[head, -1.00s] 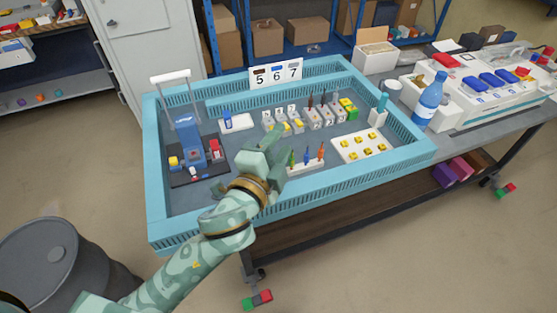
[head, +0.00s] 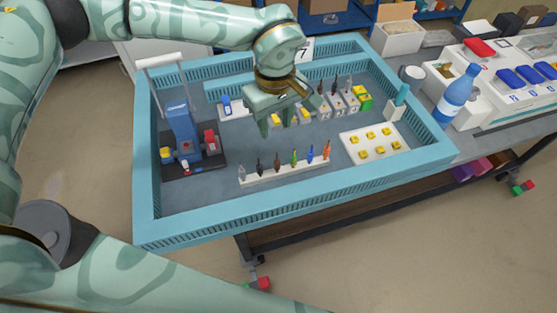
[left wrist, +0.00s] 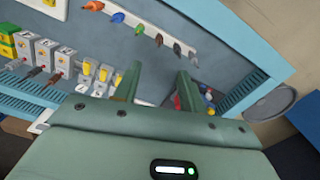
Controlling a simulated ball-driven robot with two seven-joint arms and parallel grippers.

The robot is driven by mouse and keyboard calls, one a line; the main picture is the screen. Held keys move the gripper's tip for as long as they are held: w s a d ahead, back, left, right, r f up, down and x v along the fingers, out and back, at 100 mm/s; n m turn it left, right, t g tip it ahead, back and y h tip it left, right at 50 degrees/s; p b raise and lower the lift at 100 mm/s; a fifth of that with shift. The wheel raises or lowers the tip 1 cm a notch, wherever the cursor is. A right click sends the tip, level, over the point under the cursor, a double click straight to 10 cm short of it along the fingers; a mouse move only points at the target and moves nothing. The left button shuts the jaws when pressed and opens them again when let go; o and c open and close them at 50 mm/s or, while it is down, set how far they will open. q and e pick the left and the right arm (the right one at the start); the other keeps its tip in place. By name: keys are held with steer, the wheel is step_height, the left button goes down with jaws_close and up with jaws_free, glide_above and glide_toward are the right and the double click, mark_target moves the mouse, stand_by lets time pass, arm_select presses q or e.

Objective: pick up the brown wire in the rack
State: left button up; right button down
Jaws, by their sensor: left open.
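The brown wire (head: 277,162) stands upright in a white rack (head: 248,180) at the front of the blue tray, between a black wire (head: 260,168) and a green wire (head: 294,157). In the left wrist view the brown wire (left wrist: 159,40) shows above and between my fingers. My left gripper (head: 279,120) points down, open and empty, above the tray floor behind the rack and apart from the wire. Its two fingers also show in the left wrist view (left wrist: 160,72). My right gripper is not in view.
Grey socket boxes (head: 338,103) with wires stand behind the rack. A white plate (head: 374,146) with yellow pieces lies to its right. A blue device (head: 181,125) on a dark base stands at the left. The tray's blue wall (head: 300,202) runs along the front.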

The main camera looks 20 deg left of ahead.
arm_select(q)
steer(key=b, duration=0.1)
glide_toward(276, 161)
step_height(276, 161, down, 5)
steer(key=shift+f, duration=0.1)
steer(key=f+b, duration=0.1)
steer(key=f, duration=0.4)
steer(key=shift+w, duration=0.2)
jaws_close()
